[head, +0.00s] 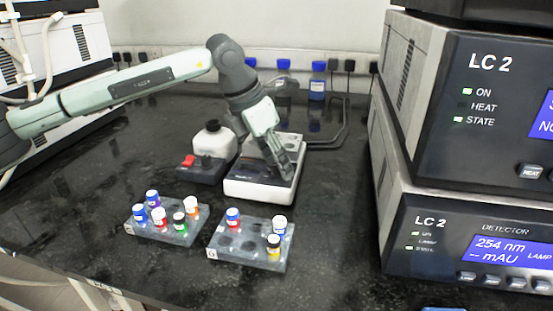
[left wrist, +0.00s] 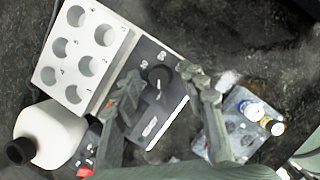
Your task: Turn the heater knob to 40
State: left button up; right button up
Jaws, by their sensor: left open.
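The heater (head: 250,190) is a white and dark box on the bench in the middle of the head view. Its white block with round wells (left wrist: 112,37) shows in the left wrist view. The round black knob (left wrist: 160,76), with a pale pointer line, sits on its dark panel. My left gripper (head: 283,173) is open over the heater and hides the knob in the head view. In the left wrist view its two fingertips (left wrist: 158,82) are on either side of the knob; I cannot tell whether they touch it. The scale marks are too small to read.
A white bottle (head: 214,140) stands on a dark base with a red switch (head: 188,161) left of the heater. Two vial racks (head: 150,230) (head: 222,257) lie in front. LC units (head: 470,240) stand at right. Blue-capped bottles (head: 317,82) stand behind.

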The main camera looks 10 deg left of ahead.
pick_arm(q)
grip_shut()
dwell(0.5)
